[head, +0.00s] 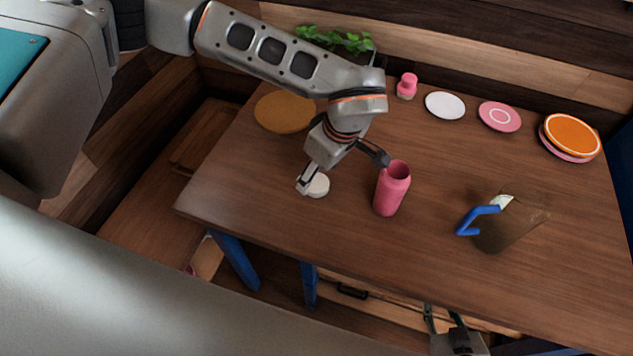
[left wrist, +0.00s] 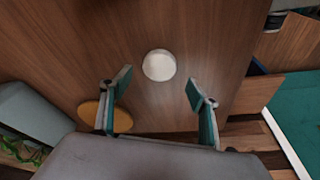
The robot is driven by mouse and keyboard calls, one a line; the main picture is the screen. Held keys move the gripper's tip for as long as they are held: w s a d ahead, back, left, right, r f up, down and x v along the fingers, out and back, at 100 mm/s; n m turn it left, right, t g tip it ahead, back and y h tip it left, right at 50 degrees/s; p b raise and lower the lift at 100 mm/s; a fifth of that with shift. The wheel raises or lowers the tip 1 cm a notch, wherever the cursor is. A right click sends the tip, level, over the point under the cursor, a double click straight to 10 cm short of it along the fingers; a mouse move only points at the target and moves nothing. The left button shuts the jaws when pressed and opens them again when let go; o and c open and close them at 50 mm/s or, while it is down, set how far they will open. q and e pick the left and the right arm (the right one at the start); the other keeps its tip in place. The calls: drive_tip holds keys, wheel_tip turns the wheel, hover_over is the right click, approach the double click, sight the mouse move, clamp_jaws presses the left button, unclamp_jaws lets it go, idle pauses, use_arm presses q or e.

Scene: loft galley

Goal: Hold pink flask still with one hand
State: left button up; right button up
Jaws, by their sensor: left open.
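The pink flask (head: 391,190) stands upright and uncapped on the wooden table, its dark mouth facing up. My left gripper (head: 342,174) is open and empty, just left of the flask in the head view. One finger is close to the flask's rim; I cannot tell whether they touch. A small white round disc (head: 318,186) lies on the table under the gripper. In the left wrist view the disc (left wrist: 158,65) shows ahead of the two spread fingers (left wrist: 160,92), and the flask is not visible. My right gripper (head: 447,325) is low, beyond the table's front edge; its jaw state is unclear.
A brownish see-through pitcher (head: 512,226) with a blue handle stands right of the flask.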

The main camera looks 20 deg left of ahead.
sight(317, 183)
use_arm(q)
drive_tip(key=x, duration=0.2)
drive_tip(key=shift+d+f, duration=0.2)
drive_tip(key=shift+f, duration=0.3)
drive_tip(key=shift+w+a+f, duration=0.15)
drive_tip(key=shift+f, duration=0.4)
drive_tip(key=c, duration=0.8)
